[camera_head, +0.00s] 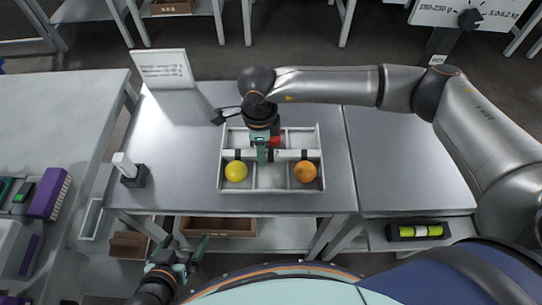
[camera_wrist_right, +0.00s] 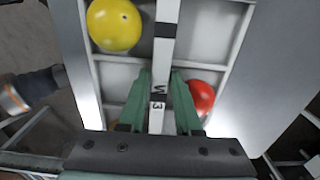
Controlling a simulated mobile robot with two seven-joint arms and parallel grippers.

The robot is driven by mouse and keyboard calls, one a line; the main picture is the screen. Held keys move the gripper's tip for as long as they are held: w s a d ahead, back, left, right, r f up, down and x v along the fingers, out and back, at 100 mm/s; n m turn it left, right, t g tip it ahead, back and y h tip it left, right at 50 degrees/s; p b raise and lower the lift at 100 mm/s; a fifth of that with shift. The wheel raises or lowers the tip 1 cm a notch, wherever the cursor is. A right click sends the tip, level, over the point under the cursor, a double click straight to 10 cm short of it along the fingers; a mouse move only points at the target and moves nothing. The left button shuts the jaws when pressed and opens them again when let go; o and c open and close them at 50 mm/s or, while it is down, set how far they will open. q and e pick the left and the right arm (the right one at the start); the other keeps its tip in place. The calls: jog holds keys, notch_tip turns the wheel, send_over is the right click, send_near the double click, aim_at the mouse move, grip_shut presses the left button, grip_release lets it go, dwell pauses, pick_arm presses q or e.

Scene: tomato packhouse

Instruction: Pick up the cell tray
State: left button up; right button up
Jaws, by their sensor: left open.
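The cell tray (camera_head: 222,172) is a pale, shallow tray with several cells and a white bar handle (camera_head: 292,155) with black bands across its middle. It stands on the steel table. A yellow tomato (camera_head: 236,171) and an orange one (camera_head: 305,171) lie in front cells, a red one (camera_head: 275,141) behind the handle. My right gripper (camera_head: 262,160) points down at the handle's middle. In the right wrist view its green fingers (camera_wrist_right: 162,75) lie along both sides of the handle; whether they press on it is unclear. My left gripper (camera_head: 187,243) is open and empty, below the table's front edge.
A white sign (camera_head: 162,70) stands at the table's back left. A small white-topped device (camera_head: 129,170) stands at its left edge. A brown crate (camera_head: 217,226) is on the shelf below. The table to the right (camera_head: 398,165) is bare under my right arm.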

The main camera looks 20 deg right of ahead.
jog(key=shift+c, duration=0.3)
grip_shut()
dwell(0.5)
